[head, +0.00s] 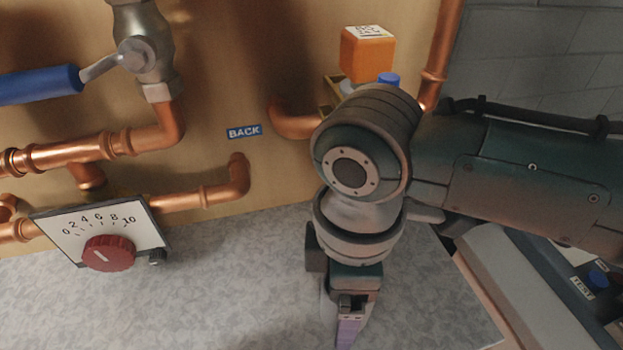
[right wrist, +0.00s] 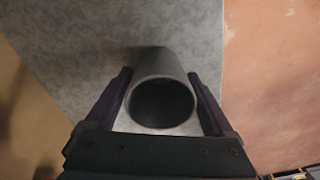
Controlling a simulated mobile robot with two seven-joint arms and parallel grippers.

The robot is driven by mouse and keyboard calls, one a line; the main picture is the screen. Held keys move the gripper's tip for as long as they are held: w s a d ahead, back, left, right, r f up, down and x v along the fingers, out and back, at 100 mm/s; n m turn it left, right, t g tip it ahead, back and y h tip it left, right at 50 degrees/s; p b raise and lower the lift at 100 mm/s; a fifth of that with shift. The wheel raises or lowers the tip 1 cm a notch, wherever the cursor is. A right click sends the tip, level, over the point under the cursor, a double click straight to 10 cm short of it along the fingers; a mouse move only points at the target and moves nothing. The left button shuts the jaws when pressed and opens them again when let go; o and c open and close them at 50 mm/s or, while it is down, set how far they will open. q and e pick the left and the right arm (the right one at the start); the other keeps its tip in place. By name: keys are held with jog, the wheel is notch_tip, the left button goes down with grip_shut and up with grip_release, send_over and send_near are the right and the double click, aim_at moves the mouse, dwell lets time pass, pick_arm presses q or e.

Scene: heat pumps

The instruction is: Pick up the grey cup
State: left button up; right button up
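The grey cup (right wrist: 162,68) shows in the right wrist view, its round open mouth facing the camera, over the speckled grey worktop (right wrist: 75,40). My right gripper (right wrist: 160,78) is open around it, with one dark finger on each side. A narrow gap seems to show between the fingers and the cup's sides; contact at the tips is hard to tell. My left gripper is out of view.
A dial box with a red knob (head: 108,253) and copper pipes (head: 200,195) are at the left. A blue-handled valve (head: 40,85) is above. An orange box (head: 367,54) is on the back panel behind my right arm. The worktop (head: 230,290) between dial and gripper is clear.

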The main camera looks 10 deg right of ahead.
jog(key=c, duration=1.1)
jog(key=shift+r, duration=0.1)
